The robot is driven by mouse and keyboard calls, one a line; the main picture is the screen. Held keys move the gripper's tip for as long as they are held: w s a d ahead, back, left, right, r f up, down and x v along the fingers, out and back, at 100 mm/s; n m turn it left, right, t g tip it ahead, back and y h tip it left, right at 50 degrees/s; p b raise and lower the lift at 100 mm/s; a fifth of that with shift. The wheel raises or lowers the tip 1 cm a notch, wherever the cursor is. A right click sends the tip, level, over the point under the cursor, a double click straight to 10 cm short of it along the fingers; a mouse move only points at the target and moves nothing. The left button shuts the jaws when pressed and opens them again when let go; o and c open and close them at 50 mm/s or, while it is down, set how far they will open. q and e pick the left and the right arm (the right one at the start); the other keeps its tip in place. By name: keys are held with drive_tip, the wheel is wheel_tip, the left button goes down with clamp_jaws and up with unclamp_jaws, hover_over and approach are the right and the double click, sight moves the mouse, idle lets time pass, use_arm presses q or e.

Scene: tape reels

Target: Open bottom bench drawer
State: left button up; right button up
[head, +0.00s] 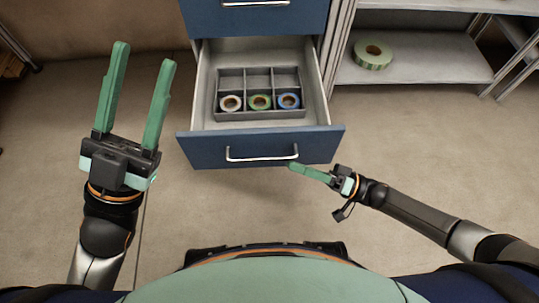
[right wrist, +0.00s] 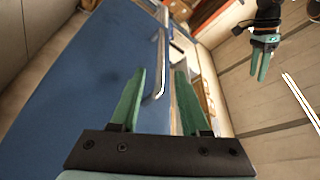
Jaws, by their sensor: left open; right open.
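The bottom bench drawer (head: 205,151) is pulled well out, with a blue front and a silver bar handle (head: 262,158). Inside is a grey divided tray (head: 262,116) with white, green and blue tape reels in its front compartments. My right gripper (head: 292,167) is just below the right end of the handle in the head view. In the right wrist view the handle (right wrist: 160,70) stands beyond the open fingers, roughly between their tips; I cannot tell whether they touch it. My left gripper (head: 145,55) is open and empty, left of the drawer.
Another blue drawer (head: 250,20) is shut above the open one. A grey shelf (head: 430,68) at the right holds a large green tape reel (head: 373,54). Bare floor lies on both sides of the drawer.

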sight(271, 157)
drive_tip(key=x, duration=0.7)
drive_tip(key=shift+a+b, duration=0.15)
drive_tip(key=shift+b, duration=0.15)
clamp_jaws()
idle(1.0)
